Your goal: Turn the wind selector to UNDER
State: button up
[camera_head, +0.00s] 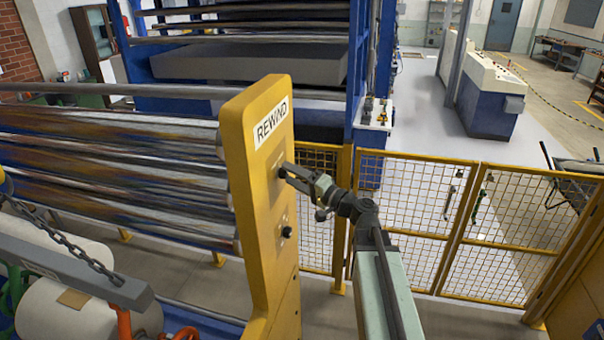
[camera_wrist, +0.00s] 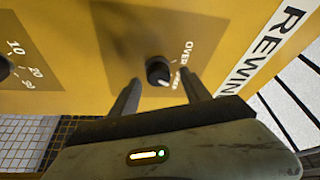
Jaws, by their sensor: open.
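The wind selector (camera_wrist: 157,70) is a small dark round knob on a brown plate on the yellow rewind panel (camera_head: 262,215). A pale mark shows at its lower right edge in the wrist view. The word OVER and a second, partly covered word lie to its right; which one the knob points at I cannot tell. My gripper (camera_wrist: 160,77) is open, with one finger to each side of the knob in the wrist view; contact is not clear. In the head view my gripper (camera_head: 287,172) is close to the panel and hides the selector.
A second dark knob (camera_head: 287,232) sits lower on the panel; its number scale (camera_wrist: 25,65) shows in the wrist view. A REWIND label (camera_head: 270,122) is above. Film rollers (camera_head: 110,170) run left of the panel. A yellow mesh fence (camera_head: 420,205) stands behind my arm.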

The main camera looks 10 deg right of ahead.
jog(key=r+v, duration=0.1)
jog(key=v, duration=0.6)
jog(key=shift+s+d+f+b, duration=0.15)
jog(key=shift+s+f+b, duration=0.2)
jog(key=shift+s+f, duration=0.05)
